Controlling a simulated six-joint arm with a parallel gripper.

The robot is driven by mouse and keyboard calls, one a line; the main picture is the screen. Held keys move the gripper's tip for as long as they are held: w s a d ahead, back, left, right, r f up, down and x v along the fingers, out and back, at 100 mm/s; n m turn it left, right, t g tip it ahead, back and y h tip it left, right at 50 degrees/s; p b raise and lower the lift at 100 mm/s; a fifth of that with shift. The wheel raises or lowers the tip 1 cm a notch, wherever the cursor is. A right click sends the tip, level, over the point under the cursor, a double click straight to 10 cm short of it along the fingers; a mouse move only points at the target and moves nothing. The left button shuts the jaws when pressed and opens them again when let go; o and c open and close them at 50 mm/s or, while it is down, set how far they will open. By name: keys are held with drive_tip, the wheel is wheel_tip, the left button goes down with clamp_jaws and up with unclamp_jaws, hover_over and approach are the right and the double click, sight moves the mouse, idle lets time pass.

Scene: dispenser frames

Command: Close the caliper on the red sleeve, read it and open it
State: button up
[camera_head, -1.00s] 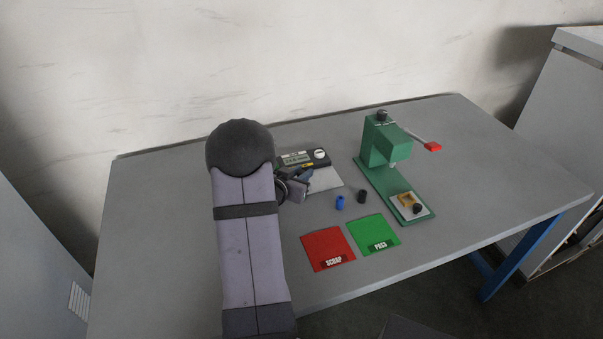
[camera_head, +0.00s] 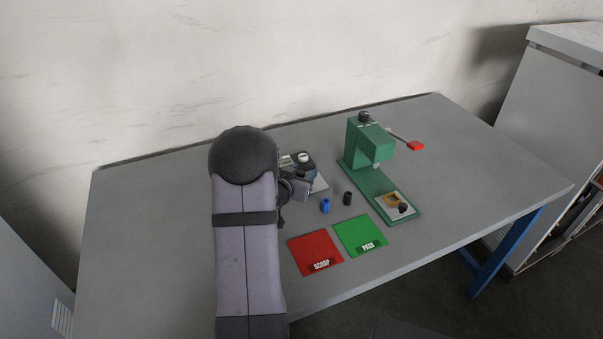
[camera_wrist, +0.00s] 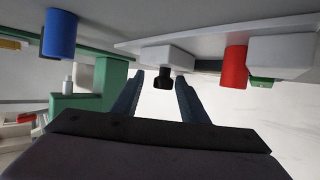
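The caliper (camera_head: 321,184) lies at the back of the table, partly hidden by my arm and gripper. In the wrist view, which looks upside down, the red sleeve (camera_wrist: 235,67) stands between two pale jaw blocks. It is close against the right jaw block (camera_wrist: 282,56), and I cannot tell if they touch. A gap separates it from the left jaw block (camera_wrist: 168,54), which carries a black knob (camera_wrist: 163,81). My gripper (camera_wrist: 159,77) is open, its fingers on either side of the knob with space visible. The red sleeve is hidden in the head view.
A blue sleeve (camera_head: 326,206) and a black sleeve (camera_head: 348,198) stand in front of the caliper. A red SCRAP mat (camera_head: 314,250) and a green PASS mat (camera_head: 360,234) lie nearer. A green press (camera_head: 370,145) stands to the right. The table's right side is clear.

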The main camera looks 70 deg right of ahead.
drive_tip(key=shift+a, duration=0.15)
drive_tip(key=shift+b+v, duration=0.3)
drive_tip(key=shift+v, duration=3.25)
